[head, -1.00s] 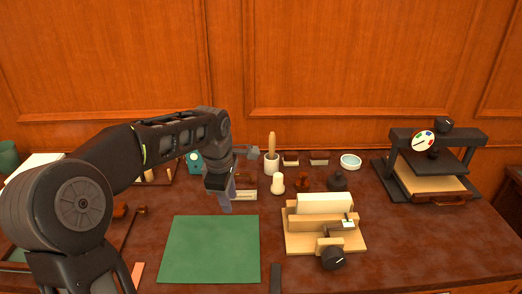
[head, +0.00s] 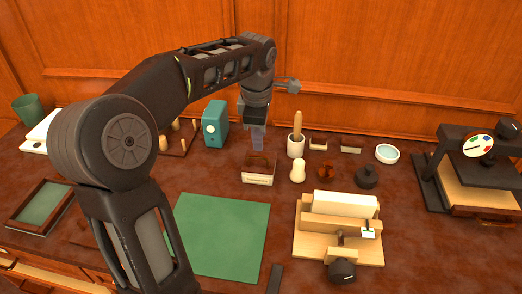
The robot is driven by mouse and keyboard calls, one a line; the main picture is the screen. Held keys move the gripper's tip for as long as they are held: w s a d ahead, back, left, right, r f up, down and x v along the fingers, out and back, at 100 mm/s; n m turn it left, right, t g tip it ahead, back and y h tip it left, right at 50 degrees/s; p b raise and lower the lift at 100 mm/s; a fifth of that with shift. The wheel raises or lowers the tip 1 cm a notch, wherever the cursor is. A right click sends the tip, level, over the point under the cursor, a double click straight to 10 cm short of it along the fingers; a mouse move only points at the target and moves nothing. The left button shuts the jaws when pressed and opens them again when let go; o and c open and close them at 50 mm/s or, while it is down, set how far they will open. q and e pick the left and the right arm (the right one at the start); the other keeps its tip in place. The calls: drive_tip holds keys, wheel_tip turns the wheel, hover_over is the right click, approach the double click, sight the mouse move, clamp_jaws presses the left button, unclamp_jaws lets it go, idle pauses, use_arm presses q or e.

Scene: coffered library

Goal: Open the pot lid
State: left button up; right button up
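My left gripper (head: 257,140) points down in the head view, just behind and above a small cream-fronted box with a dark brown top (head: 258,176). No thing is plainly a lidded pot. A small round black vessel with a knob-like top (head: 366,177) stands to the right and looks closed. A round white dish with a pale blue inside (head: 387,153) stands behind it. My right gripper is not in view.
A white cup with a wooden-handled tool (head: 296,146), a cream knobbed piece (head: 298,171) and a brown stamp-like piece (head: 326,170) stand right of the gripper. A teal box (head: 215,124) is to its left. A green mat (head: 225,235) lies clear in front; a wooden jig (head: 338,245) sits beside it.

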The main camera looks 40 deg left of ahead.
sight(260, 158)
use_arm(q)
drive_tip(key=f, duration=0.4)
drive_tip(key=w+f, duration=0.1)
drive_tip(key=f, duration=0.1)
drive_tip(key=shift+a+f+p, duration=0.3)
drive_tip(key=shift+f, duration=0.1)
drive_tip(key=shift+c, duration=0.3)
clamp_jaws()
idle(0.7)
